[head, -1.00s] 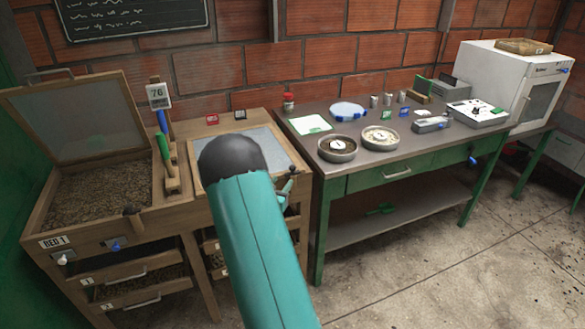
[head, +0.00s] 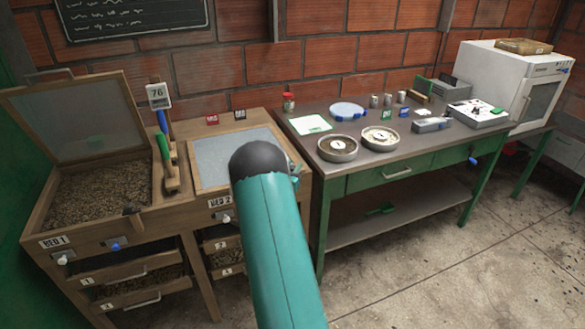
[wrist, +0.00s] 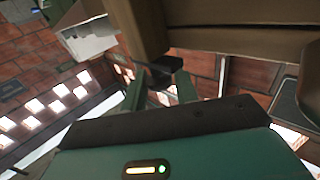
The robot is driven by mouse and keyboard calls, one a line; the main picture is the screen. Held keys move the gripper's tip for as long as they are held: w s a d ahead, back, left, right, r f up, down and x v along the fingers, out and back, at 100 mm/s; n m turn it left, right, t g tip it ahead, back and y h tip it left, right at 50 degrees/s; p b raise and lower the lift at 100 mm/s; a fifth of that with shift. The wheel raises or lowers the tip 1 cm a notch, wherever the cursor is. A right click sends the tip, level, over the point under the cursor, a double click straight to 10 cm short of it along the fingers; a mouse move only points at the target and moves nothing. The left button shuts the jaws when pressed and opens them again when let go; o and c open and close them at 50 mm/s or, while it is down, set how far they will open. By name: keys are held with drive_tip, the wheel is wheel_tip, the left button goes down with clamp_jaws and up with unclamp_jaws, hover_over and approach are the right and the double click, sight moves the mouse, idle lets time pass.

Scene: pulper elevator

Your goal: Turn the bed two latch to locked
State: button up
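Bed two (head: 237,152) is the right-hand wooden bed in the head view, its mesh lid down. Its BED 2 label (head: 221,201) is on the front, left of my arm. I cannot make out the latch in the head view; my arm covers part of that front. In the wrist view my gripper (wrist: 160,84) has its two green fingers apart. A small dark piece (wrist: 162,68) shows between and just beyond the fingertips, by a brown wooden beam (wrist: 140,25). It may be the latch; I cannot tell whether the fingers touch it.
Bed one (head: 95,195) stands open at the left, with a white knob (head: 62,259) and a blue knob (head: 116,246) on its front. The green bench (head: 345,180) with dishes is close on the right. The floor (head: 430,280) in front is clear.

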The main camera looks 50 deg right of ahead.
drive_tip(key=c, duration=0.5)
drive_tip(key=shift+n+t, duration=0.5)
drive_tip(key=shift+t, duration=0.2)
drive_tip(key=n+t+y, duration=0.2)
drive_tip(key=t, duration=0.2)
drive_tip(key=shift+s+n, duration=0.1)
drive_tip(key=shift+n, duration=0.3)
drive_tip(key=n+t+y, duration=0.4)
drive_tip(key=t+y, duration=0.1)
drive_tip(key=shift+d+n, duration=0.1)
drive_tip(key=shift+n, duration=0.2)
drive_tip(key=n+t+y, duration=0.1)
drive_tip(key=n+y, duration=0.2)
drive_tip(key=y, duration=0.1)
drive_tip(key=n+t+y, duration=0.2)
drive_tip(key=n+y, duration=0.1)
drive_tip(key=y, duration=0.2)
drive_tip(key=shift+n+y, duration=1.7)
drive_tip(key=shift+y, duration=1.3)
